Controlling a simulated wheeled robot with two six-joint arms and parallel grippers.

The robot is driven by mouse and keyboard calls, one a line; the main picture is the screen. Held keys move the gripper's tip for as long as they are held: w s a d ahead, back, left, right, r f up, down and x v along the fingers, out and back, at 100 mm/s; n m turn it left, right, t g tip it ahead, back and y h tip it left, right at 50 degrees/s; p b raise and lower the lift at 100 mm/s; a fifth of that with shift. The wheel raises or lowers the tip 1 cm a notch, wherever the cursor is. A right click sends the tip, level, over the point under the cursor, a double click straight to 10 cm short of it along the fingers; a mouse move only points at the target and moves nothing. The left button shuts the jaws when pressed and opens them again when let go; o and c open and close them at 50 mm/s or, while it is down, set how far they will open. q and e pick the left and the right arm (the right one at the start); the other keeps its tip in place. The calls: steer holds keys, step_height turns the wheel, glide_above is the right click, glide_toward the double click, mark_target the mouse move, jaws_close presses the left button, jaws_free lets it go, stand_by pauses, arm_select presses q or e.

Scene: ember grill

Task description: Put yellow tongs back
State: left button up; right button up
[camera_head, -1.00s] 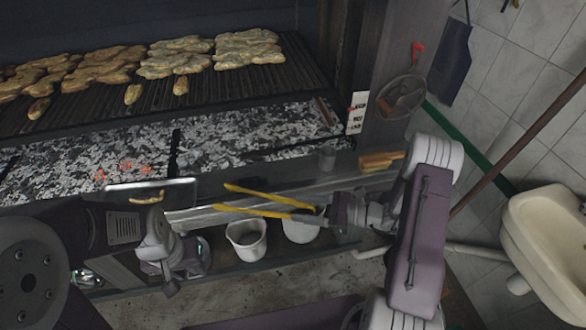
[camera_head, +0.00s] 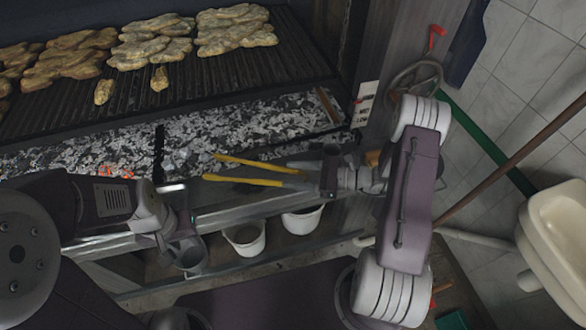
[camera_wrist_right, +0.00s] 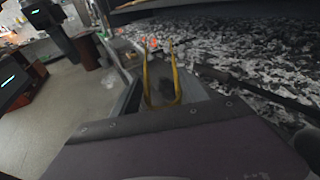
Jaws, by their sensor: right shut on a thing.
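The yellow tongs (camera_head: 243,181) have two yellow arms, spread apart, pointing left over the front ledge of the grill in the head view. Their grey end runs into my right gripper (camera_head: 326,178), which is shut on it and holds the tongs roughly level. In the right wrist view the tongs (camera_wrist_right: 176,80) show as two yellow arms pointing away, with the coals to their right. My left gripper (camera_head: 186,232) is over the front ledge at the left, apart from the tongs; its fingers are too dark to tell whether they are open.
Browned food (camera_head: 150,50) lies on the grate (camera_head: 215,82) above the coals (camera_head: 225,130). Two white buckets (camera_head: 245,238) stand below the ledge. A hanging strainer (camera_head: 415,80) and a sink (camera_head: 556,240) are at the right.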

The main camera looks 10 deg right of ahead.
mark_target(295, 192)
step_height(295, 192, down, 9)
steer(key=b, duration=0.7)
steer(key=shift+r, duration=0.15)
steer(key=shift+f+b, duration=0.3)
steer(key=shift+f, duration=0.05)
steer(key=shift+c, duration=0.4)
steer(key=shift+r, duration=0.1)
steer(key=o, duration=1)
steer(key=shift+s+d, duration=0.1)
